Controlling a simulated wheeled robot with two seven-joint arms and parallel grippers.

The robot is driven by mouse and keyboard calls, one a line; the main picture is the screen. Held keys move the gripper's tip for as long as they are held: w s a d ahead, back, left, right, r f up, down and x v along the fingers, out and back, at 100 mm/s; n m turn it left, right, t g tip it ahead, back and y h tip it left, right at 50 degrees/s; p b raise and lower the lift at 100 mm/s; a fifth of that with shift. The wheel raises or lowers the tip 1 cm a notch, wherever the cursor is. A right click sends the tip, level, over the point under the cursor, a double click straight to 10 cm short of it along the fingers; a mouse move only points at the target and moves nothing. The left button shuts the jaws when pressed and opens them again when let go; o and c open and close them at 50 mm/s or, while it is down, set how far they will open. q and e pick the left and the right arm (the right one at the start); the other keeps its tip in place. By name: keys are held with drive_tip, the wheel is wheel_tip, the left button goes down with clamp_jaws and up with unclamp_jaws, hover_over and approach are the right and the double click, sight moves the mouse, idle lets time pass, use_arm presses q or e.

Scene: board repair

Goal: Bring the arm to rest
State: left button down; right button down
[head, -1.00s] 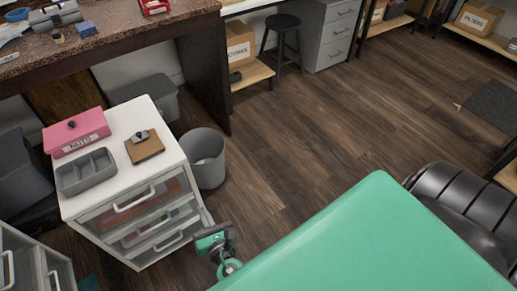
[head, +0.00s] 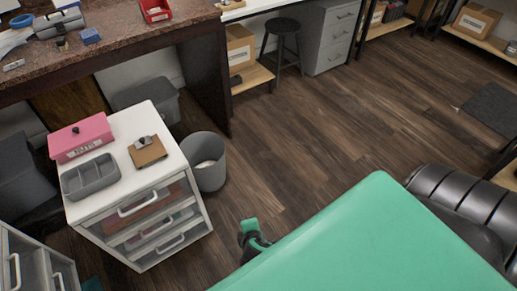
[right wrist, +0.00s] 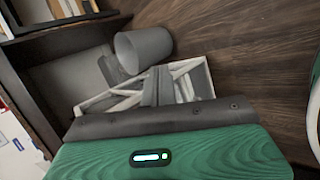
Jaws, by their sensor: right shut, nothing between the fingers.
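My right gripper (right wrist: 158,88) shows in the right wrist view. Its grey fingers are close together with nothing between them. Behind the fingers is a pale frame-like shape that looks like the drawer unit. In the head view, a small green and black part of one of my arms shows beside my green body, over the floor and to the right of the white drawer unit (head: 158,212). No gripper fingers can be made out there. My left gripper is not in view.
A grey bin (head: 208,178) stands beside the drawer unit, and the right wrist view shows it too (right wrist: 143,48). A pink box (head: 82,136), a grey tray (head: 90,176) and a clipboard (head: 148,152) lie on the unit. The wooden floor (head: 330,125) is largely clear.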

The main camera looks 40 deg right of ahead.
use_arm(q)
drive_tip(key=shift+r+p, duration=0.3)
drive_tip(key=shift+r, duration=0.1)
use_arm(e)
drive_tip(key=s+m, duration=0.1)
drive_tip(key=s+m+g, duration=0.1)
drive_tip(key=s+d+f+m+g, duration=0.1)
drive_tip(key=m, duration=0.1)
drive_tip(key=shift+y, duration=0.4)
